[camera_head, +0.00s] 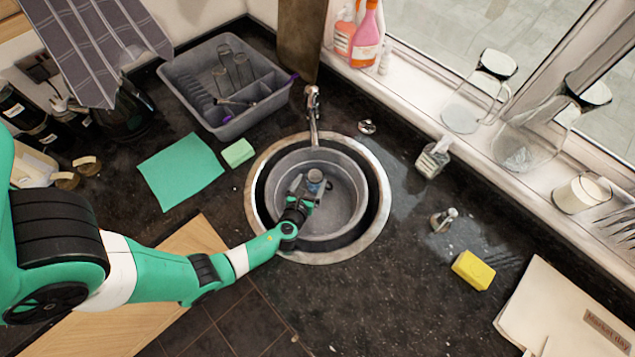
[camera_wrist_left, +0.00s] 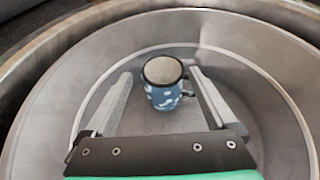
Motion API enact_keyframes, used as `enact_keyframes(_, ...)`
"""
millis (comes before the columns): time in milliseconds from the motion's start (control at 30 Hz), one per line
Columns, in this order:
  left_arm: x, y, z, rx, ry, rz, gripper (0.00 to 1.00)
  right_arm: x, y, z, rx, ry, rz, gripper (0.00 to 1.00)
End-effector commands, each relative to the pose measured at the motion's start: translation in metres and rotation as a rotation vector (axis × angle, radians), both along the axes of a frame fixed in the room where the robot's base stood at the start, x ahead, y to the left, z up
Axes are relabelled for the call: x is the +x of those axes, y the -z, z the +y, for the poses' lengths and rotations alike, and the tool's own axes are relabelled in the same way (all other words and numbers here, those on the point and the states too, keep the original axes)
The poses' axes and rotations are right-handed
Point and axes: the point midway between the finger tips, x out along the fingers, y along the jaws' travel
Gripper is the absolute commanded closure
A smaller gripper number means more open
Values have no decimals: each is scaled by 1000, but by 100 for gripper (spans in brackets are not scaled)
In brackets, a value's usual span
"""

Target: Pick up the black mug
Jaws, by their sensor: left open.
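A small mug (camera_wrist_left: 163,88) stands upright in the round metal sink; it looks blue with white spots and a dark rim, not plain black. Its handle points to the right in the left wrist view. In the head view the mug (camera_head: 315,176) is partly hidden by my left gripper (camera_head: 309,186), which reaches down into the sink. In the left wrist view the open fingers of my left gripper (camera_wrist_left: 162,75) lie on either side of the mug, with a gap at each side. My right gripper is not in view.
The sink wall (camera_head: 350,180) rings the mug and gripper. A tap (camera_head: 313,110) stands behind. A grey dish rack (camera_head: 195,75), green sponge (camera_head: 238,153), soap bottle (camera_head: 433,157) and yellow sponge (camera_head: 473,270) lie around it. The counter to the lower right is mostly clear.

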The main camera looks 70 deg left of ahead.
Motion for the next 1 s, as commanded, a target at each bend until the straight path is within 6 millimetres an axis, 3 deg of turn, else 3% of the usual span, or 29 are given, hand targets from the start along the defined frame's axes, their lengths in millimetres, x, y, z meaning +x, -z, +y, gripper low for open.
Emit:
enact_keyframes(333, 17, 11, 18, -2, -2, -5, 9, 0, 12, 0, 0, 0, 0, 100)
enact_keyframes(600, 44, 32, 45, -2, -4, -6, 9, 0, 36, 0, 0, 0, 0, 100)
enact_keyframes(867, 47, 32, 48, -5, -3, -4, 9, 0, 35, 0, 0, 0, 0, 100)
enact_keyframes(1000, 47, 32, 48, -4, -3, -5, 33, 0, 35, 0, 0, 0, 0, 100)
